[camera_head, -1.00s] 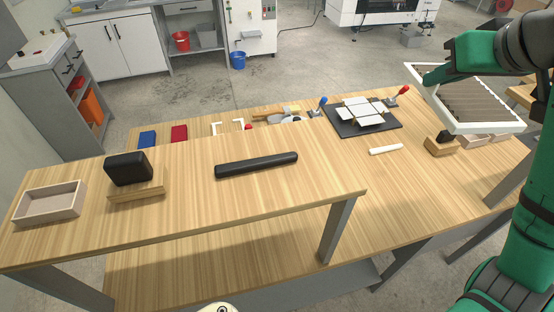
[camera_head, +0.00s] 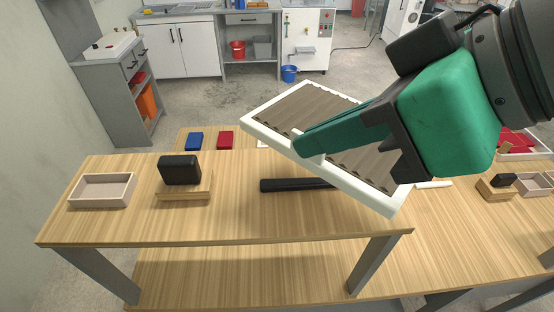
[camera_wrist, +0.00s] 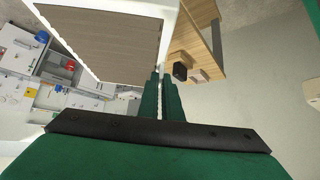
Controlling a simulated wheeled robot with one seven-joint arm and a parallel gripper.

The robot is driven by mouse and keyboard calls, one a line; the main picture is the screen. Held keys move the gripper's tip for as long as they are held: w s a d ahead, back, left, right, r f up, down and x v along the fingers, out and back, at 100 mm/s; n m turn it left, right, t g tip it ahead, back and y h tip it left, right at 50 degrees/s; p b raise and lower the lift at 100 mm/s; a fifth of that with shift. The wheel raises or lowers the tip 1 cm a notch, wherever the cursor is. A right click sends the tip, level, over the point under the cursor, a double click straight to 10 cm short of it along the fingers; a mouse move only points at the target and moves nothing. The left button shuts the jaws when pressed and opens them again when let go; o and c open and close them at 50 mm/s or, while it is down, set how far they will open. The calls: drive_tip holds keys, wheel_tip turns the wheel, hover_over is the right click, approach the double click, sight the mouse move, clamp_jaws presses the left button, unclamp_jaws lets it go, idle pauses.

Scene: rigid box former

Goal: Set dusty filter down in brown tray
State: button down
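The dusty filter (camera_head: 285,105) is a flat panel with a white frame and a brown-grey pleated face. My gripper (camera_head: 308,148) is shut on it and holds it tilted in the air above the workbench. In the wrist view the filter (camera_wrist: 100,40) fills the upper left, and the two green fingers (camera_wrist: 160,82) are close together at its white edge. A shallow, open, light-brown tray (camera_head: 103,203) stands empty at the left end of the raised bench shelf. The filter is to the right of this tray and apart from it.
A black block (camera_head: 180,170) sits on a wooden stand (camera_head: 183,192) just right of the tray. A black bar (camera_head: 285,185) lies under the filter, partly hidden. Blue (camera_head: 194,141) and red (camera_head: 225,140) pieces lie behind. The shelf's front strip is clear.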

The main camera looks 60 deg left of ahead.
drive_tip(key=w+a+f, duration=0.1)
drive_tip(key=w, duration=0.1)
drive_tip(key=w+a+f, duration=0.1)
drive_tip(key=w+a, duration=0.1)
drive_tip(key=w+a+f, duration=0.1)
drive_tip(key=w+a, duration=0.1)
drive_tip(key=w, duration=0.1)
drive_tip(key=shift+a+f, duration=0.25)
drive_tip(key=shift+f, duration=0.15)
drive_tip(key=w+a+f, duration=0.1)
drive_tip(key=f, duration=0.1)
drive_tip(key=w+a+f, duration=0.1)
drive_tip(key=f, duration=0.1)
drive_tip(key=w+a+f, duration=0.1)
drive_tip(key=w, duration=0.1)
drive_tip(key=shift+f, duration=0.4)
drive_tip(key=shift+a+f, duration=0.15)
drive_tip(key=shift+f, duration=1.55)
drive_tip(key=shift+f, duration=0.15)
drive_tip(key=c, duration=1.9)
unclamp_jaws()
drive_tip(key=shift+c, duration=0.2)
